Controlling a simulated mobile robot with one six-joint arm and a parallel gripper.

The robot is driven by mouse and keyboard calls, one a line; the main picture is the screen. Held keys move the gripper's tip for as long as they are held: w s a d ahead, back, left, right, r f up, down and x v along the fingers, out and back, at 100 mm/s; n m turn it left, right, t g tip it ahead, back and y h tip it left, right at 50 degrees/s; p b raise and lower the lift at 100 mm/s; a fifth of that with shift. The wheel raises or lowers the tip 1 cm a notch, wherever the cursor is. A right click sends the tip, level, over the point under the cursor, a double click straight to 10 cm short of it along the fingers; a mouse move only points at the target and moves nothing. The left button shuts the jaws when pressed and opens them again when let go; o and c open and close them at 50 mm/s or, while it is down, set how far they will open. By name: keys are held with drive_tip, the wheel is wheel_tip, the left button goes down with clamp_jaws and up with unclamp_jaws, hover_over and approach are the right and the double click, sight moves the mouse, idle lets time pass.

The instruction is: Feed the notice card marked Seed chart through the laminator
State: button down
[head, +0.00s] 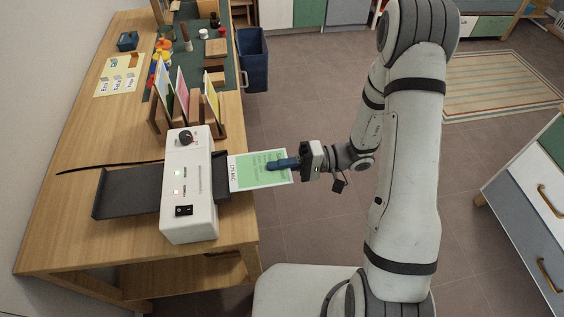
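The laminator (189,187) is a white box on the near part of the wooden table, with a knob, small lit lamps and a black switch on top. A dark tray (125,194) sticks out on its left and a shorter dark shelf shows on its right. A green card (248,176) with a white lettered strip lies level at the right side, its left edge at or over that shelf. The lettering is too small to read. My gripper (272,165), with blue fingers, is shut on the card from the right. Whether the card touches the slot cannot be told.
A wooden rack (221,129) holding several upright coloured cards stands just behind the laminator. A dark green mat (198,52) with small items lies further back. A black cable runs left from the laminator. A blue bin (253,62) stands on the floor beside the table.

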sight(244, 171)
drive_tip(key=shift+p+x, duration=0.45)
drive_tip(key=shift+x, duration=1.4)
drive_tip(key=shift+a+f, duration=0.2)
drive_tip(key=shift+a, duration=0.1)
drive_tip(key=shift+b+x, duration=0.85)
drive_tip(key=shift+x, duration=1.3)
